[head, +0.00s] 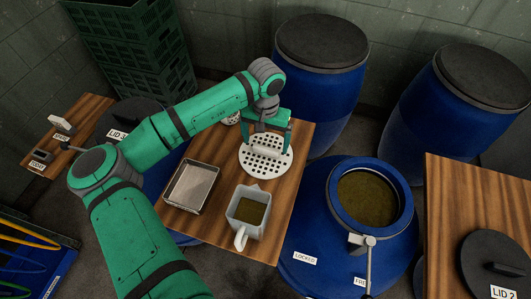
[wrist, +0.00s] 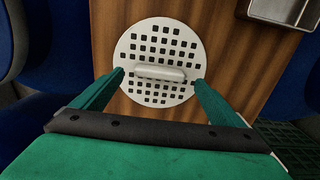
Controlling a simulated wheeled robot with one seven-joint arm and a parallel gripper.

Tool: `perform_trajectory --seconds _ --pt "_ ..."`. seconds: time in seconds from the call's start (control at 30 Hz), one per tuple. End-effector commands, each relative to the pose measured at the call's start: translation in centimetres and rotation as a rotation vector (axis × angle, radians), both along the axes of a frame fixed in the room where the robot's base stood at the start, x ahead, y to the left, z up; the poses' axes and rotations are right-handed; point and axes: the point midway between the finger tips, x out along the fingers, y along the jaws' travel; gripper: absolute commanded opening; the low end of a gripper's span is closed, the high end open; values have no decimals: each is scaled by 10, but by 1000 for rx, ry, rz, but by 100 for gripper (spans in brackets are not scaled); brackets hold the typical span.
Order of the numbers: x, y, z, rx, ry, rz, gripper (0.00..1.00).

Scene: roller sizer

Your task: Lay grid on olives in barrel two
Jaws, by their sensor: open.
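The grid (head: 262,160) is a round white disc with square holes, lying on the wooden table. In the wrist view the grid (wrist: 160,95) has a pale bar handle (wrist: 160,73) across its middle. My gripper (head: 266,145) is just above it, and in the wrist view my gripper (wrist: 158,78) has a finger on each side of the handle, apart from it and holding nothing. An open blue barrel (head: 330,235), with labels including "LOCKED", stands right of the table. It holds dark olive-brown contents (head: 366,200). No barrel number is readable.
A metal tray (head: 191,187) and a grey jug (head: 248,212) of brownish liquid share the table with the grid. A black lid marked "LID 2" (head: 495,262) lies on the right-hand table. Closed blue barrels (head: 318,75) stand behind. A valve handle (head: 366,265) rises by the open barrel.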

Motion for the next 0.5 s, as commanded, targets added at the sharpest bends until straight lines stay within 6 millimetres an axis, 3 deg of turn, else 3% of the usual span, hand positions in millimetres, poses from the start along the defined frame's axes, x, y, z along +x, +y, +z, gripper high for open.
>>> perform_trajectory --seconds 0.2,0.47,0.5 --pt "0 0 -22 -1 0 0 92" --pt "0 0 -24 -1 0 0 92" --pt "0 0 -24 -1 0 0 83"
